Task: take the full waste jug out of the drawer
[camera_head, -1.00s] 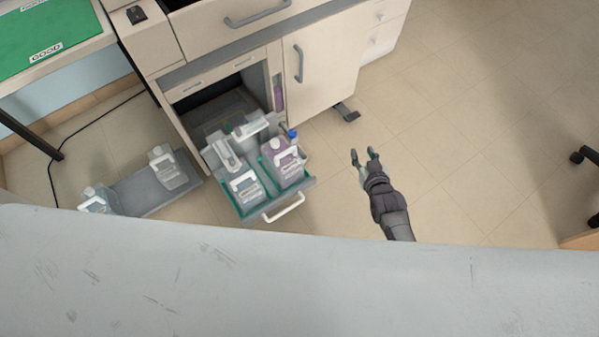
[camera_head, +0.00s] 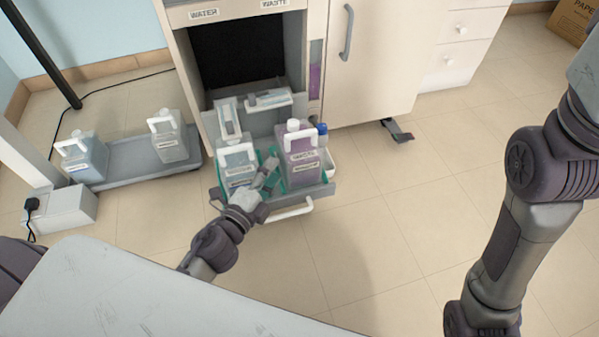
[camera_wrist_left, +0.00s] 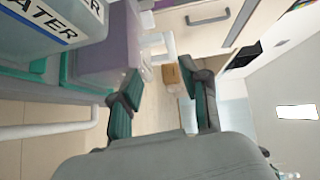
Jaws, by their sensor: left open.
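The waste jug (camera_head: 302,158), filled with purple liquid and capped white, stands upright in the right side of the open drawer (camera_head: 323,188). Its purple side (camera_wrist_left: 112,45) shows in the left wrist view. A pale jug labelled WATER (camera_head: 238,163) stands left of it in the drawer. My left gripper (camera_head: 268,174) is at the drawer's front, between the two jugs. In the left wrist view its fingers (camera_wrist_left: 163,98) are apart with nothing clearly between them; one finger overlaps the purple jug's edge, contact unclear. My right arm shows at right, its gripper out of view.
The white drawer handle (camera_head: 290,211) is just right of my left gripper. A blue-capped bottle (camera_head: 321,135) stands behind the waste jug. Two more jugs stand on a low grey tray (camera_head: 130,165) at left. The floor right of the drawer is clear.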

